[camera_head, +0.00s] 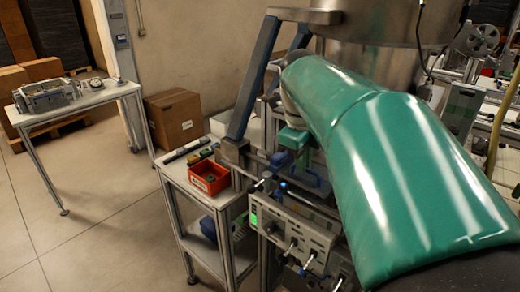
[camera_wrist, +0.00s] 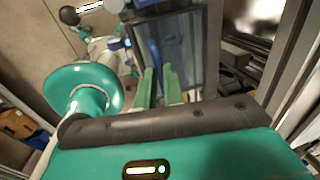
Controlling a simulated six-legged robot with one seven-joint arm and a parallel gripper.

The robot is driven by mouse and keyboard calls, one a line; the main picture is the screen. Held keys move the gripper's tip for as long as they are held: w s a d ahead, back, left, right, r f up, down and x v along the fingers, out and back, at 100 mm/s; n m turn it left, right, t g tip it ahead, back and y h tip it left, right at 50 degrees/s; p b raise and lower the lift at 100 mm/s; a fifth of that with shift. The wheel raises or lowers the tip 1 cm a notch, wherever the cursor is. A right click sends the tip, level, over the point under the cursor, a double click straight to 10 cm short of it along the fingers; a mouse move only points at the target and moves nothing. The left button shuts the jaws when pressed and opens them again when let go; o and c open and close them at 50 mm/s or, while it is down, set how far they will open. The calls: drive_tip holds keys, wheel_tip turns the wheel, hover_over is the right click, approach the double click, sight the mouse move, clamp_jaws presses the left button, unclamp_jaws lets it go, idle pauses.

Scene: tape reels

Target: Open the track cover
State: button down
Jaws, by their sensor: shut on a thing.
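A glassy blue-grey panel (camera_wrist: 180,45) in a frame, which looks like the track cover, stands ahead of my gripper in the wrist view. A blue upright handle (camera_wrist: 153,52) is in front of it. My gripper (camera_wrist: 160,78) has two green fingers, shut on the blue handle. In the head view, my gripper (camera_head: 293,140) shows as a small green part at the machine (camera_head: 295,232), beneath my green-sleeved arm. The arm hides most of the cover and handle there, and I cannot tell how far the cover is open.
A side table beside the machine holds a red bin (camera_head: 209,177). A slanted blue-grey bar (camera_head: 253,80) rises left of my gripper. A second table (camera_head: 80,102) with a device and a cardboard box (camera_head: 175,118) stand further left. The floor at front left is clear.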

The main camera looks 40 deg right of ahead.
drive_tip(key=shift+d+r, duration=0.1)
drive_tip(key=shift+r, duration=0.05)
drive_tip(key=shift+d+r+y, duration=0.4)
drive_tip(key=shift+r+y, duration=0.15)
drive_tip(key=shift+y, duration=0.15)
drive_tip(key=shift+d+r, duration=0.35)
drive_tip(key=shift+r, duration=0.25)
drive_tip(key=d+r, duration=0.3)
drive_tip(key=d, duration=0.7)
drive_tip(key=shift+w, duration=0.45)
drive_tip(key=shift+r, duration=0.1)
